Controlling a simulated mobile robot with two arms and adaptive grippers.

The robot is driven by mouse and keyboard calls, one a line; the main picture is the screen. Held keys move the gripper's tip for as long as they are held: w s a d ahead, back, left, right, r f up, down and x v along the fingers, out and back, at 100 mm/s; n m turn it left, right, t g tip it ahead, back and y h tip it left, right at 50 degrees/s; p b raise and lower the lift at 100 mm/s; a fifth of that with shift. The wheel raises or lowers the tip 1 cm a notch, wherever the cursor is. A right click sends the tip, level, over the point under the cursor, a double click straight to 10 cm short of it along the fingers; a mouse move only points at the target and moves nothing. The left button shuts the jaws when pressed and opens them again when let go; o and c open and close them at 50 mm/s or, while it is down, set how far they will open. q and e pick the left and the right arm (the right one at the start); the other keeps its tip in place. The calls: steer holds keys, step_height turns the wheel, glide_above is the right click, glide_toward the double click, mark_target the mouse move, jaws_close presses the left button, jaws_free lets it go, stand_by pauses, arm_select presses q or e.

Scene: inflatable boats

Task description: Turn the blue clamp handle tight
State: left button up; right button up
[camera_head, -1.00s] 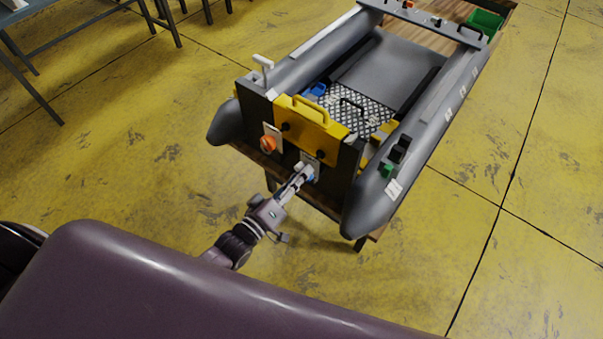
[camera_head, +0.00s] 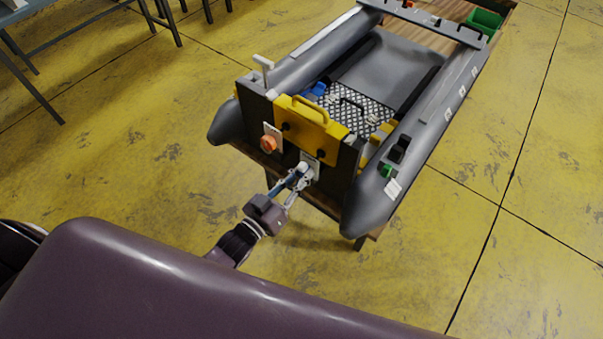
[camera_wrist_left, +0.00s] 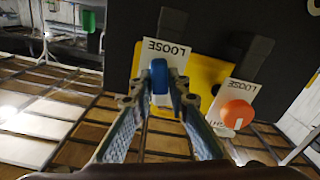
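The blue clamp handle (camera_wrist_left: 160,76) stands on a white plate marked LOOSE (camera_wrist_left: 166,50), which appears upside down in the left wrist view. My left gripper (camera_wrist_left: 160,102) is open, with one finger on each side of the handle and visible gaps between. In the head view, my left gripper (camera_head: 299,178) is at the lower plate (camera_head: 311,160) on the boat's dark end board (camera_head: 343,172); the fingers mostly hide the handle there. My right gripper is not in view.
An orange knob (camera_head: 268,143) on its own plate is close beside the blue handle. A yellow bracket (camera_head: 312,127) hangs over the board above them. The grey boat (camera_head: 372,205) rests on a wooden stand. Open yellow floor (camera_head: 480,260) surrounds it.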

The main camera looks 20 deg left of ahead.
arm_select(q)
steer(key=o, duration=0.7)
steer(key=shift+o, duration=0.2)
steer(key=shift+s+a, duration=0.25)
steer(key=shift+s, duration=0.3)
steer(key=p+v, duration=0.2)
steer(key=v, duration=0.4)
steer(key=shift+s, duration=0.4)
steer(key=shift+a, duration=0.1)
